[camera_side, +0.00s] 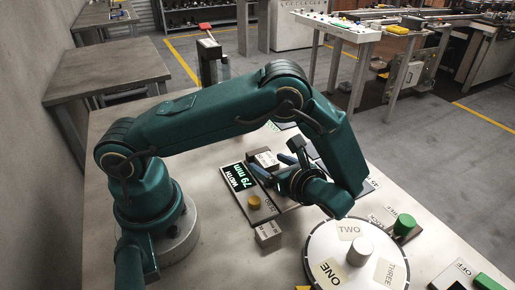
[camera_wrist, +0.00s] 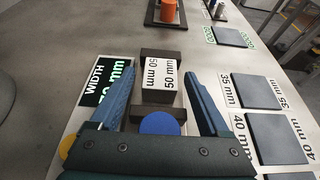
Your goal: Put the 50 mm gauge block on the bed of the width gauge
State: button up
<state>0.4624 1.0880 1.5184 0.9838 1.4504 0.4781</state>
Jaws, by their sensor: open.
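The 50 mm gauge block (camera_wrist: 160,82), with white "50 mm" labels, sits on the width gauge between a dark bar (camera_wrist: 162,53) at its far side and another dark bar in front of it. It also shows in the side view (camera_side: 265,158). My gripper (camera_wrist: 158,71) is open, with one blue finger on each side of the block and gaps visible beside it. In the side view my gripper (camera_side: 277,161) is low over the gauge. The width display (camera_side: 238,177) reads 79 mm in the side view; a finger partly hides it in the wrist view.
Dark pads marked 35 mm (camera_wrist: 257,91) and 40 mm (camera_wrist: 276,138) lie to the right. A labelled block (camera_side: 268,233) stands near the yellow knob (camera_side: 254,202). A round turntable (camera_side: 322,239) and green knob (camera_side: 404,225) are at the front right. An orange cylinder (camera_wrist: 168,11) stands farther off.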

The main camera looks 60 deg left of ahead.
jog(key=shift+r, duration=0.2)
jog(key=v, duration=1.2)
jog(key=shift+f, duration=0.1)
jog(key=shift+a+r, duration=0.1)
jog(key=shift+r, duration=0.15)
jog(key=s+a+r+n+t+h, duration=0.1)
jog(key=s+r+n+t+h, duration=0.1)
jog(key=s+r+n+h, duration=0.3)
jog(key=s+a+r+n+t+h, duration=0.1)
jog(key=s+r+n+t+h, duration=0.2)
jog(key=n+h, duration=0.5)
jog(key=s+r+n, duration=0.1)
jog(key=s+n, duration=0.1)
jog(key=n, duration=0.3)
jog(key=shift+a+r+t, duration=0.2)
jog(key=shift+r+t, duration=0.1)
jog(key=shift+r, duration=0.05)
